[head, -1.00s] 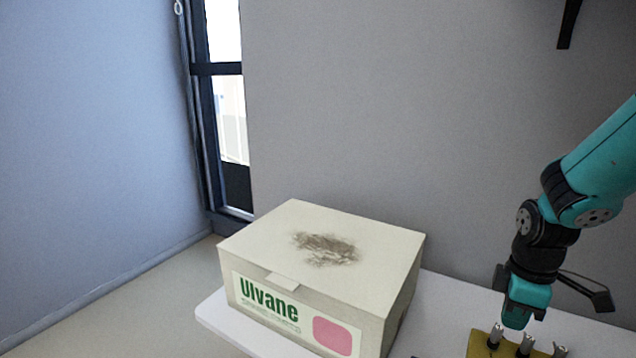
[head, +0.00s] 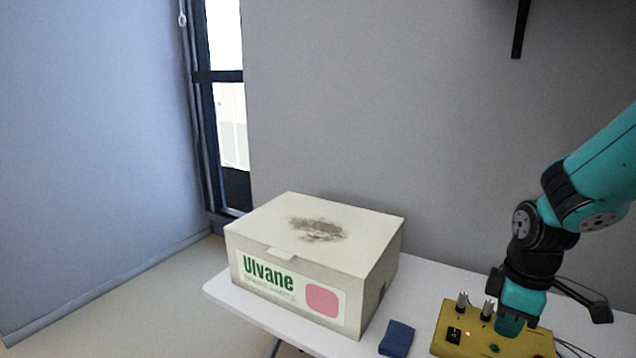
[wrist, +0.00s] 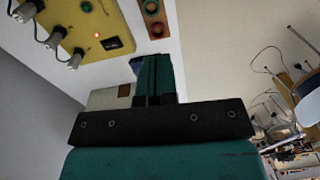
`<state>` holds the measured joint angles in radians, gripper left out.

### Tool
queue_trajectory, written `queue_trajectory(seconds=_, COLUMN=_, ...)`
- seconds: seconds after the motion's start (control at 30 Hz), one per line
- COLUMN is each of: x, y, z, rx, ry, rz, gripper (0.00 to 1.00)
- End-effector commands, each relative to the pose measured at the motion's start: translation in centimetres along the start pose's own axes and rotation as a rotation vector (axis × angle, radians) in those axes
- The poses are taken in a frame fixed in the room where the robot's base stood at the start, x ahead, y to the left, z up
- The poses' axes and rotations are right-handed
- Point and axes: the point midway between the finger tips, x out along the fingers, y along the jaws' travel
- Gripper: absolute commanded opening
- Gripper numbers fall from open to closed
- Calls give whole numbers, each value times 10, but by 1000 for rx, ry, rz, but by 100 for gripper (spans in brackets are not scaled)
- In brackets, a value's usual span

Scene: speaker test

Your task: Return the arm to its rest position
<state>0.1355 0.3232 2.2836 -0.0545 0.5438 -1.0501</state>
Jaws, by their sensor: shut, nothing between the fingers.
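My gripper (head: 510,328) hangs from my teal and black arm at the right of the head view, pointing down in front of a yellow control box (head: 450,338). Its fingers (wrist: 154,78) are together and empty in the wrist view. In that view the yellow box (wrist: 105,20) lies beyond the fingertips, to the upper left. It has several grey knobs, a lit red light and a black switch. From these views I cannot tell whether the fingertips touch it.
A cream carton (head: 320,255) marked "Ulvane" stands on the white table (head: 235,300). A dark blue block (head: 397,338) lies between carton and yellow box. A brown strip with round parts (wrist: 155,20) is near the fingers. Chairs (wrist: 300,90) stand at right.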

Motion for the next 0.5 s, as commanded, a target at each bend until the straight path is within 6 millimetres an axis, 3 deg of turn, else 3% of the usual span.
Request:
queue_trajectory(seconds=0.27, x=-34, y=-47, z=-34, rx=73, ry=79, rz=-16, gripper=0)
queue_trajectory(seconds=0.5, x=-76, y=-125, z=-60, rx=178, ry=172, rz=-81, gripper=0)
